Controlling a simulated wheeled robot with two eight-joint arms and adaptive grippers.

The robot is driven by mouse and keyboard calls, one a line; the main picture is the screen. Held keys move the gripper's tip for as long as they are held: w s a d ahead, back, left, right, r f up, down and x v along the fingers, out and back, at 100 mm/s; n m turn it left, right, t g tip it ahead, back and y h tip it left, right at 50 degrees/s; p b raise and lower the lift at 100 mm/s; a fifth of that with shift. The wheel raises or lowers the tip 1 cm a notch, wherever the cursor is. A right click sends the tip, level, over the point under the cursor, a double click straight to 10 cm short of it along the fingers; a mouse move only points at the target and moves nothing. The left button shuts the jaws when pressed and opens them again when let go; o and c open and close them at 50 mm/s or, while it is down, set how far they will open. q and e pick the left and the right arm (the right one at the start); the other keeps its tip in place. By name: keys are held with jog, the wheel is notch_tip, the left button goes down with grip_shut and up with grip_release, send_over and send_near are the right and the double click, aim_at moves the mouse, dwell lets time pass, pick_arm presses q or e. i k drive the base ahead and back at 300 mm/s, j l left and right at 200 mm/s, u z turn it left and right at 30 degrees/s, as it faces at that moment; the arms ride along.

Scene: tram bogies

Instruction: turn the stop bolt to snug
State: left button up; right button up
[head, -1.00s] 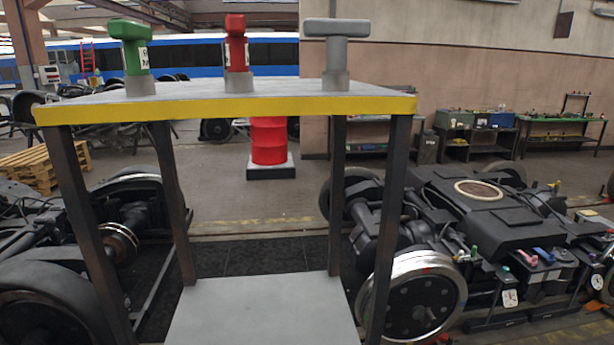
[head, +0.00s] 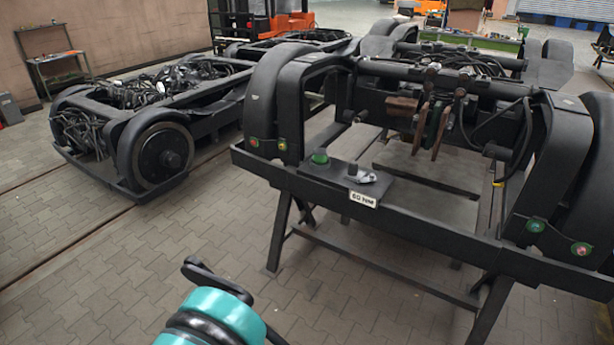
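A black plate (head: 335,183) lies on the front beam of the bogie frame. On it are a green round knob (head: 319,158), a small dark upright post (head: 353,169) and a grey metal piece (head: 367,178) beside the post. I cannot tell for sure which of these is the stop bolt. A white label (head: 363,198) on the plate's front edge appears to read "60 Nm". A teal and black rounded part (head: 222,313), probably of my arm, shows at the bottom edge with a black bar (head: 213,278) beside it, well apart from the plate.
The bogie frame (head: 420,222) rests on dark trestle legs (head: 279,232). Green and red round fittings (head: 536,225) sit at its front corners. Another bogie (head: 160,150) stands at the left on the floor. The paved floor (head: 110,270) at the front left is clear.

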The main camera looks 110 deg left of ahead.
aim_at(371, 178)
jog(key=u, duration=3.25)
jog(key=i+l, duration=0.25)
jog(key=i, duration=0.25)
jog(key=i+l, duration=0.25)
jog(key=i, duration=0.3)
jog(key=i+l, duration=0.25)
jog(key=i, duration=0.25)
jog(key=i+l, duration=0.2)
jog(key=i, duration=0.3)
